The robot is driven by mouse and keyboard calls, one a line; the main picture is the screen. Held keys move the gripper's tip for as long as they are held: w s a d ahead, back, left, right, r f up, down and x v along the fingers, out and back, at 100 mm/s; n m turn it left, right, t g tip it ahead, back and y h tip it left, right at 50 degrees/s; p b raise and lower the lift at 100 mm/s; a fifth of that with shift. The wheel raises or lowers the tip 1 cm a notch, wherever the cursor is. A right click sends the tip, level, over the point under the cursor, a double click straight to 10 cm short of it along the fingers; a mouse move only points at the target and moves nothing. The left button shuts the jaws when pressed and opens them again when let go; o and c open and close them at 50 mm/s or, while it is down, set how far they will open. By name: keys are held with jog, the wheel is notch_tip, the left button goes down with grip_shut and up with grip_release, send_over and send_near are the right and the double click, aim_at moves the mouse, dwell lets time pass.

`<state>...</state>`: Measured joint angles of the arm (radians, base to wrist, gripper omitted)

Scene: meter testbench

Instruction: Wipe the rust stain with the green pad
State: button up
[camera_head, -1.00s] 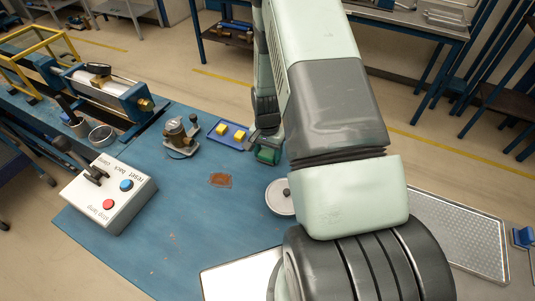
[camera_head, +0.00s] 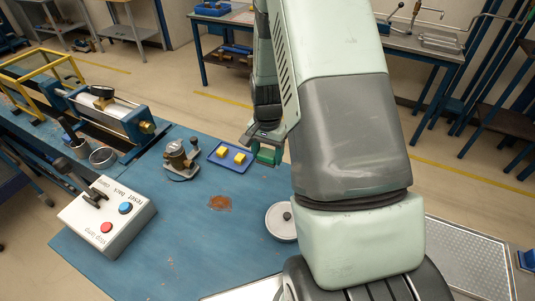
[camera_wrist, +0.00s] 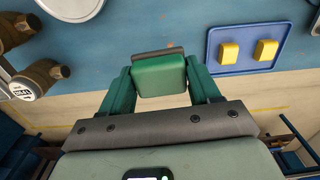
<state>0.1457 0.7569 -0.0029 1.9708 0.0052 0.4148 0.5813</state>
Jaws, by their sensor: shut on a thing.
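The rust stain (camera_head: 220,203) is a reddish-brown patch on the blue bench top, in the middle of the head view. It does not show in the wrist view. My gripper (camera_head: 266,146) is above the bench, behind and to the right of the stain. It is shut on the green pad (camera_wrist: 159,75), a block with a dark strip along its far edge, held between green fingers. In the head view the green pad (camera_head: 268,156) shows small below the gripper, apart from the stain.
A blue tray (camera_head: 222,164) with two yellow blocks lies left of my gripper. A round white lidded dish (camera_head: 281,222) is right of the stain, and a control box (camera_head: 107,217) is left. Bench around the stain is clear.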

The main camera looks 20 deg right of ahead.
aim_at(206, 196)
jog(key=c, duration=0.3)
jog(key=s+a+f, duration=0.2)
jog(key=s+a, duration=0.4)
jog(key=a, duration=0.6)
jog(key=shift+s+a+f, duration=0.1)
jog(key=shift+f, duration=1.5)
jog(key=shift+s+a+f, duration=0.1)
jog(key=shift+f, duration=1.5)
jog(key=shift+w+a+f, duration=0.15)
jog(key=shift+w+f, duration=0.1)
jog(key=shift+f, duration=0.5)
jog(key=shift+c, duration=0.5)
jog(key=shift+w+a+r, duration=0.1)
jog(key=shift+w+a, duration=0.15)
jog(key=shift+w+a+f, duration=0.2)
jog(key=shift+w+a, duration=0.05)
jog(key=shift+w+a+r, duration=0.1)
jog(key=shift+w+a, duration=1)
jog(key=shift+w+a+f, duration=0.2)
jog(key=shift+w+a, duration=0.05)
jog(key=shift+w+a+r, duration=0.15)
jog(key=shift+w+a, duration=1.2)
jog(key=shift+w+a+f, duration=0.2)
jog(key=shift+a, duration=0.05)
jog(key=shift+s+d+r, duration=0.1)
jog(key=shift+s+d, duration=3.45)
jog(key=shift+d, duration=0.05)
notch_tip(206, 196, up, 8)
jog(key=shift+r, duration=0.15)
